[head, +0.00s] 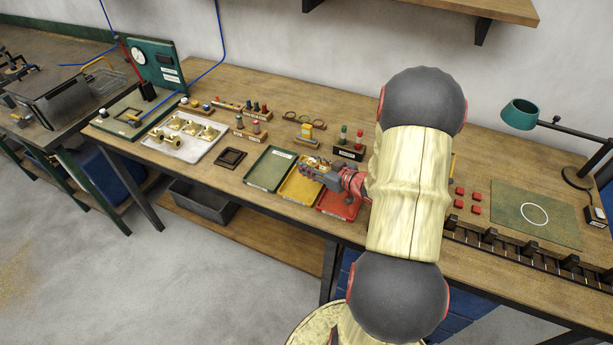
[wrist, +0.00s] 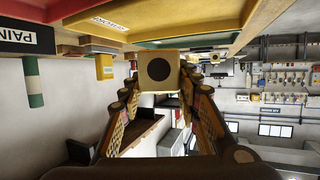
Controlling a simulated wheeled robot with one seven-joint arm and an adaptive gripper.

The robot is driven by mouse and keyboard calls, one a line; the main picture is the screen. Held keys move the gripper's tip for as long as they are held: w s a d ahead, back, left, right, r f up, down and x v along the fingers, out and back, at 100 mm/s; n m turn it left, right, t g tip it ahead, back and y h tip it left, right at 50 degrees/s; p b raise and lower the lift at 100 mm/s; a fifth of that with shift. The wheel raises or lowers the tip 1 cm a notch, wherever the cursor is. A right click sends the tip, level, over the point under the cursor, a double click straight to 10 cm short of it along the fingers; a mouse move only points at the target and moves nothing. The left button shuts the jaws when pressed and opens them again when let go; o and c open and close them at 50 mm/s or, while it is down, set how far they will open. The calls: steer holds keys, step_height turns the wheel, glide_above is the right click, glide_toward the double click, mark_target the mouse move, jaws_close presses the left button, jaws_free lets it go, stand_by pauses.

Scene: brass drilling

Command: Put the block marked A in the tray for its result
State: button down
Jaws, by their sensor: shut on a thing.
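My gripper (head: 309,169) is shut on a pale block (wrist: 159,71), whose face toward the wrist camera has a dark round spot. No letter A shows on it. In the head view the gripper is in front of the far part of the yellow tray (head: 296,190), with my wrist over the red tray (head: 338,206). The block is too small there to make out. The green tray (head: 268,169) is left of the yellow one. In the wrist view the yellow tray (wrist: 150,20) is upside down, with a label I cannot read surely.
A rack with green and red pieces (head: 348,150) stands behind the red tray. A yellow object on a wooden stand (head: 305,131) is behind the trays. A small dark frame (head: 230,158) lies left of the green tray.

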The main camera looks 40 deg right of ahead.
steer(key=shift+w+a+f, duration=0.15)
steer(key=shift+w+f, duration=0.4)
steer(key=shift+w+f+b, duration=0.2)
steer(key=shift+f+b, duration=0.7)
steer(key=shift+f, duration=0.85)
steer(key=shift+f, duration=0.15)
steer(key=c, duration=1.3)
jaws_free()
steer(key=shift+a, duration=0.1)
